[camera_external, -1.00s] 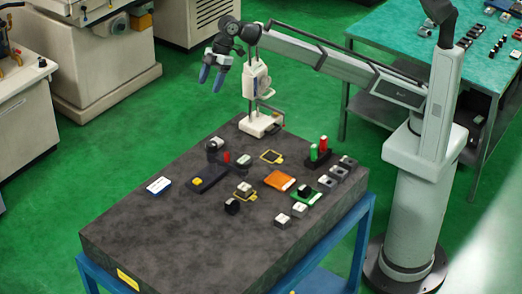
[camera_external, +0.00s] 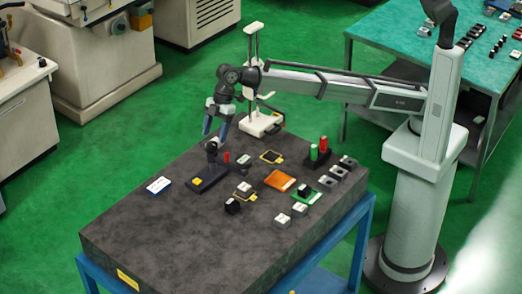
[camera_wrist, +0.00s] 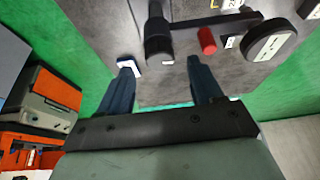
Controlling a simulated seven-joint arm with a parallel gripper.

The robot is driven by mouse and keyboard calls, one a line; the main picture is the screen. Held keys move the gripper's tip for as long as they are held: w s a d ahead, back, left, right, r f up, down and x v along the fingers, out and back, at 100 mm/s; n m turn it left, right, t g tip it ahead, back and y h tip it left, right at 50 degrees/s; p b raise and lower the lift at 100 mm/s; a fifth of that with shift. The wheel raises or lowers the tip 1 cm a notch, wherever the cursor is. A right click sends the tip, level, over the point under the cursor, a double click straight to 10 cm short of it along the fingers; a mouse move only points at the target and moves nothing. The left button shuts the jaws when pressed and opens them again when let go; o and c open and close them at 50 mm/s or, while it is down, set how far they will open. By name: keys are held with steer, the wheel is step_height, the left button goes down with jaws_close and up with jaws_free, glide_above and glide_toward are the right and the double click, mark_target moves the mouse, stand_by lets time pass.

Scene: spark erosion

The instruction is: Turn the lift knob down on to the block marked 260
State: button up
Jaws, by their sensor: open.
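A dark stand with an upright black cylinder (camera_external: 212,150) is at the back left of the slab. The cylinder also shows in the wrist view (camera_wrist: 158,38). A black bar runs from it past a red cylinder (camera_wrist: 207,41) to a round labelled disc (camera_wrist: 270,42). I cannot tell for sure which part is the lift knob. My gripper (camera_external: 214,138) is open and empty, pointing down just above the black cylinder. In the wrist view the cylinder lies between and beyond the fingertips (camera_wrist: 160,64). Small labelled pieces (camera_wrist: 232,4) show near the bar; I cannot read 260 on any.
A white column stand (camera_external: 258,123) stands behind the gripper. Ahead are a dark plate with a yellow piece (camera_external: 197,181), a blue-white card (camera_external: 158,185), an orange plate (camera_external: 280,180) and red and green cylinders (camera_external: 323,145). The slab's front left (camera_external: 140,230) is clear.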

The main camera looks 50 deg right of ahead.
mark_target(212, 143)
steer(key=shift+x, duration=1.7)
steer(key=c, duration=1.1)
